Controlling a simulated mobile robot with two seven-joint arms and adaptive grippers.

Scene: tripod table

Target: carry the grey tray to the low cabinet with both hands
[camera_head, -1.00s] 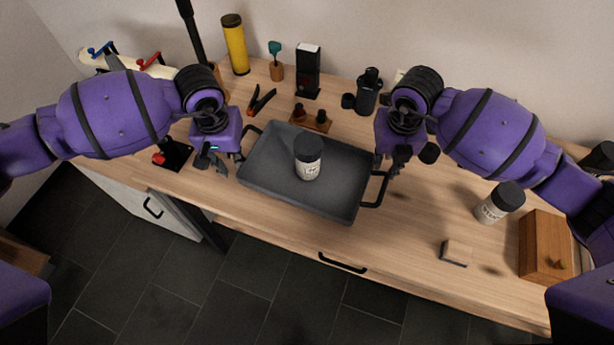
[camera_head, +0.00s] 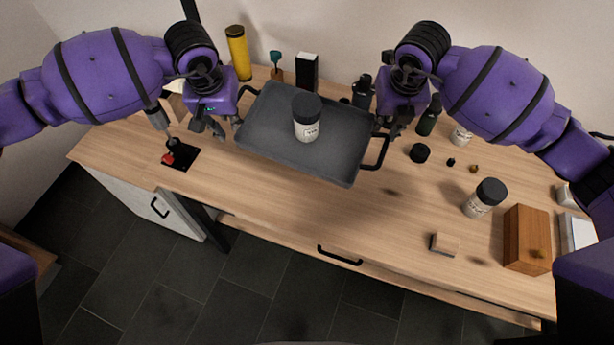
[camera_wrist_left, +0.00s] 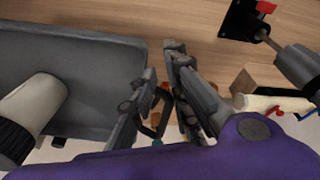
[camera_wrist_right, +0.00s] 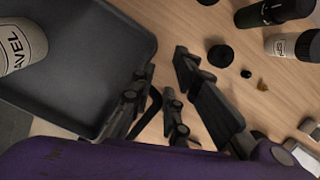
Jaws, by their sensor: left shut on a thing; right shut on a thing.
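The grey tray (camera_head: 270,150) is held above the wooden table between my two grippers, with a white jar with a black lid (camera_head: 307,128) standing in it. My left gripper (camera_head: 222,128) is shut on the tray's left handle; in the left wrist view its fingers (camera_wrist_left: 165,90) are beside the tray wall (camera_wrist_left: 130,45). My right gripper (camera_head: 388,130) is shut on the right handle (camera_head: 378,155), and its fingers (camera_wrist_right: 160,90) show next to the tray in the right wrist view. The low cabinet cannot be made out with certainty; a white cabinet front (camera_head: 140,205) shows below the table's left end.
The table (camera_head: 300,220) has free room in front of the tray. A jar (camera_head: 484,197), a wooden box (camera_head: 526,239) and a small block (camera_head: 445,243) stand at the right. A yellow canister (camera_head: 238,52) and a black box (camera_head: 307,72) stand behind the tray.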

